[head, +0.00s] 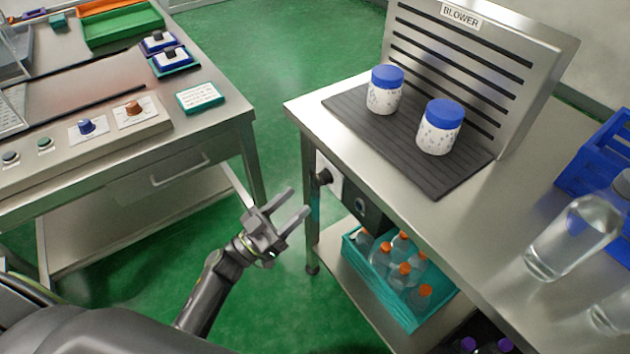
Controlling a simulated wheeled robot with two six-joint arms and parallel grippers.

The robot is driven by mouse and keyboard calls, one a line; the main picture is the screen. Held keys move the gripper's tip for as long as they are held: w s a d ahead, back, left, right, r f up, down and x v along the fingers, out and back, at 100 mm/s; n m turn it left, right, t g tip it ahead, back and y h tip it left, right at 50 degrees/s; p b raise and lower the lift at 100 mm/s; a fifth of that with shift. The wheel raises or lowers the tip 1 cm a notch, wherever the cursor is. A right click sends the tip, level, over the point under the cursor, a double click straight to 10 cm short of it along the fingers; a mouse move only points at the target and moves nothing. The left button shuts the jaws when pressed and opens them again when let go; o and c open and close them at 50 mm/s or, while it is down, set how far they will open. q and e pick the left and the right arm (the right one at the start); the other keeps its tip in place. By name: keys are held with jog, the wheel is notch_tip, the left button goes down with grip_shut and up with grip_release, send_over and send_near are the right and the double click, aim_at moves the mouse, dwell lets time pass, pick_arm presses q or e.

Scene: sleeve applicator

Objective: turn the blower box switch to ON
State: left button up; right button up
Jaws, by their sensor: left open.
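The blower box (372,217) is a dark box under the front edge of the right-hand steel table. A black knob switch (325,177) sticks out from a pale plate at its left end. The ON and OFF marks cannot be read from here. My left gripper (299,200) is open and empty, its two fingers pointing up and right toward the box. In the picture the fingertips are a little left of and below the knob, with a gap between. My right gripper does not show.
The steel table (300,106) carries a slotted panel (462,60) labelled BLOWER, two blue-lidded jars on a dark mat, and clear cylinders at right. A teal crate (395,300) of orange-capped bottles sits on the lower shelf. Green floor lies open between the tables.

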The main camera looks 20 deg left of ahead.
aim_at(319, 181)
pick_arm(q)
jog(key=x, duration=0.7)
jog(key=c, duration=1)
jog(key=shift+o, duration=0.2)
